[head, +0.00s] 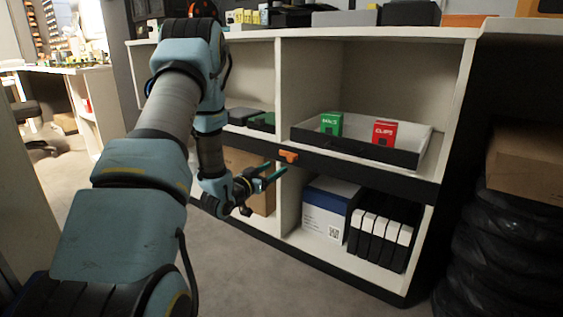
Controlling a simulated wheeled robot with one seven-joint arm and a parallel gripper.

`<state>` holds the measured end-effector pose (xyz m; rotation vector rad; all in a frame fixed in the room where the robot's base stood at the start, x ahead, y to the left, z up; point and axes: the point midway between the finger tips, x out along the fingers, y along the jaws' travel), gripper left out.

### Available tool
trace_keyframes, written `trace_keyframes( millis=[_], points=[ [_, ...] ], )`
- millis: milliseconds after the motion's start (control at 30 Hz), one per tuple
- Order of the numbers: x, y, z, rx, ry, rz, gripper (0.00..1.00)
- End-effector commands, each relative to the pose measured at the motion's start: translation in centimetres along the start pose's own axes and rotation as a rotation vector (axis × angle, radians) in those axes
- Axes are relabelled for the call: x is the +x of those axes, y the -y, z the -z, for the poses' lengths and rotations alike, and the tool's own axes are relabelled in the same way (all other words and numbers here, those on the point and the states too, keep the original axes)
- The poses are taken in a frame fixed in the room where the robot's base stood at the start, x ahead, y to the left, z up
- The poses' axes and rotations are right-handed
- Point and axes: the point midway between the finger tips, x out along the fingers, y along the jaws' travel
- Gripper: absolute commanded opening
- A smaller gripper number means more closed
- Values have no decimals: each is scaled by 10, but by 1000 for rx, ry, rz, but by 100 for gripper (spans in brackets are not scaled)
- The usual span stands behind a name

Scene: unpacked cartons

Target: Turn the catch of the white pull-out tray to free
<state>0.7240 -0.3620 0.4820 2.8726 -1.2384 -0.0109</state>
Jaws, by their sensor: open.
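The white pull-out tray (413,138) sits in the upper right compartment of the shelf unit, with a dark front. A green box (331,123) and a red box marked CLIPS (384,132) stand in it. The orange catch (289,156) is on the dark rail at the tray's lower left, looking roughly level with the rail. My gripper (264,190) is open and empty, just below and left of the catch and apart from it in the picture. One teal finger points up and right toward the catch. The exact gap in depth is hard to tell.
Below the rail are a white and blue box (326,208) and several black binders (378,236). A cardboard box (250,175) stands behind my gripper. Black bags and a carton (527,165) are at the right. The floor in front (290,285) is clear.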

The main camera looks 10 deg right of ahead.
Motion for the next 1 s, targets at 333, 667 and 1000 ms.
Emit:
trace_keyframes(
  millis=[333,667,1000],
  points=[
    [-23,0,0,0,0,0,64],
    [-24,5,3,9,35,22,64],
    [-80,53,26,9,511,308,64]
  ],
)
